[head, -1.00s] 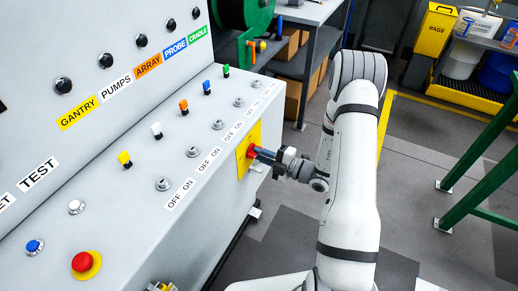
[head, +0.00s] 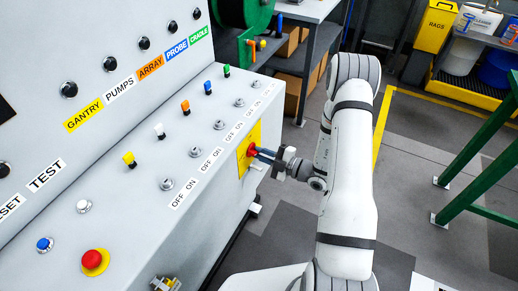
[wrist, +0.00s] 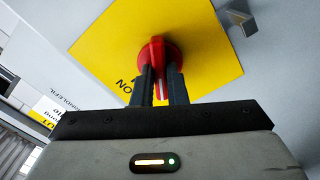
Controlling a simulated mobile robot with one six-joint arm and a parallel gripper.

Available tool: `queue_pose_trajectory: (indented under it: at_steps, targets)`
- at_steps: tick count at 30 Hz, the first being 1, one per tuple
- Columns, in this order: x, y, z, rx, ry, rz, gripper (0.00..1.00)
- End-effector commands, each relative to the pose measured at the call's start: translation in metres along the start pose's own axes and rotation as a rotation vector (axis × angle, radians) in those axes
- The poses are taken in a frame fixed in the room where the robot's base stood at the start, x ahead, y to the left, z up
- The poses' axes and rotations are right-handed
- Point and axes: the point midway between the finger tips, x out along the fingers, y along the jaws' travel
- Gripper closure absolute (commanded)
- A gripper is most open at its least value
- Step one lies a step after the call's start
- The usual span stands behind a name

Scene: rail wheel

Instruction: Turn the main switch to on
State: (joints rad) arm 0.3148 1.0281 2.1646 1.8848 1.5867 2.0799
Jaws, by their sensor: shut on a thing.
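The main switch is a red rotary knob (wrist: 158,55) on a yellow plate (wrist: 207,55), on the end face of the grey console. In the head view the red knob (head: 252,151) and yellow plate (head: 243,160) are at the middle. My gripper (wrist: 160,80) is shut on the knob's handle, one finger on each side of it. In the head view my gripper (head: 262,154) reaches the knob from the right. In the wrist view the handle's white mark lies between the fingers, and the word ON shows beside the left finger. The rest of the plate's lettering is hidden.
The console (head: 215,150) carries coloured toggles, keyed switches, a red stop button (head: 94,261) and a blue button (head: 45,244). A metal bracket (wrist: 240,18) projects near the plate.

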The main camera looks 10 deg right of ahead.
Motion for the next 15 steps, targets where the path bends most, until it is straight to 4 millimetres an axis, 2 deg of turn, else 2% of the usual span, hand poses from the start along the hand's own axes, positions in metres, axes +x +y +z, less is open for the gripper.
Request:
queue_pose_trajectory:
  at_steps: [15]
  targets:
    - [-0.0004,-0.0006,0.0000,0.244,-0.003,-0.002,1.00]
